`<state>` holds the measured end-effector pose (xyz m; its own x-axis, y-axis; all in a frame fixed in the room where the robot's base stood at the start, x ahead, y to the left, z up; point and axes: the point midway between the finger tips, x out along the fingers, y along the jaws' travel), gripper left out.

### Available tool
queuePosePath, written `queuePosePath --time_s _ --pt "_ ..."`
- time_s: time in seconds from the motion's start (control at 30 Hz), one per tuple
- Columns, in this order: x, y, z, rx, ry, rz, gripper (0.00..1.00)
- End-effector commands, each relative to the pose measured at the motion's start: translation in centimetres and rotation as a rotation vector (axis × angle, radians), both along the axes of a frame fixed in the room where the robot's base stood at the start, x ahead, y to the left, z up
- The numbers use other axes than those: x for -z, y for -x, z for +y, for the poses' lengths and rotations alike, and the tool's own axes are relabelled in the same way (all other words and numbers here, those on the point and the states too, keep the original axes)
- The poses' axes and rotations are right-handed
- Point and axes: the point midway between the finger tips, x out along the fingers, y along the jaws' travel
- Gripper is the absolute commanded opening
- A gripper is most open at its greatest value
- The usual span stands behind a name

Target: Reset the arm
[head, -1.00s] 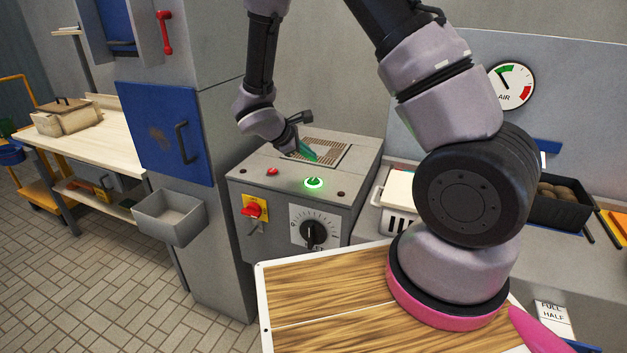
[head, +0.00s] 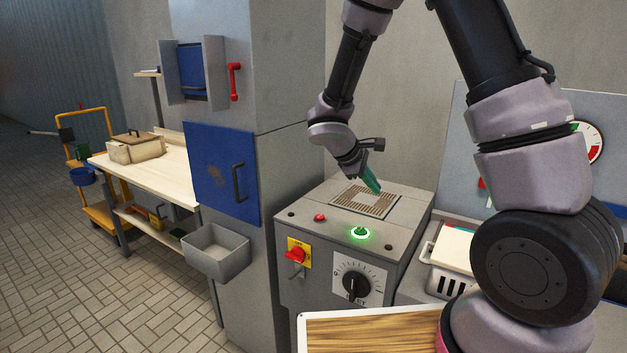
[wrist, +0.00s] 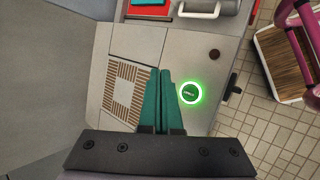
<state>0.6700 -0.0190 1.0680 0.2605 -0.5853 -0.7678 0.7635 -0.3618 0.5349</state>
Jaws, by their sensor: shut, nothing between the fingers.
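My gripper (head: 371,181) has green fingers and hangs above the top of the grey machine (head: 300,226), close to its square slatted grille (head: 367,201). In the wrist view the two fingers of my gripper (wrist: 166,74) lie together, shut, with nothing between them. They appear between the grille (wrist: 125,90) and the glowing green button (wrist: 190,93). The same lit button (head: 360,233) shows at the machine's front top edge in the head view. The fingers appear apart from the button.
The machine's front has a red switch (head: 296,254) and a black dial (head: 356,284). A grey bin (head: 217,252) and a blue door (head: 222,175) are to the left. A white basket (head: 449,262) stands right of the machine.

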Motion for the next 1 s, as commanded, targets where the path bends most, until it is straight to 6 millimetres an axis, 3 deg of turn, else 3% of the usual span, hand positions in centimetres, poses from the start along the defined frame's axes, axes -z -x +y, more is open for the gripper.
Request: queuePosePath --time_s 0.03,0.1,0.3,0.5,0.8,1.0 --pt "-2.3 0.7 -1.1 0.079 -0.058 -0.036 0.0" --pt "-4.9 2.0 -2.3 0.189 -0.139 -0.074 0.0" --pt "-11.2 6.5 -4.7 0.479 -0.382 -0.186 0.0" --pt "-16.6 11.1 -5.6 0.725 -0.648 -0.307 0.0" --pt "-23.2 17.4 -4.9 0.991 -1.062 -0.492 0.0" --pt "-25.5 19.6 -4.1 1.061 -1.231 -0.562 0.0"
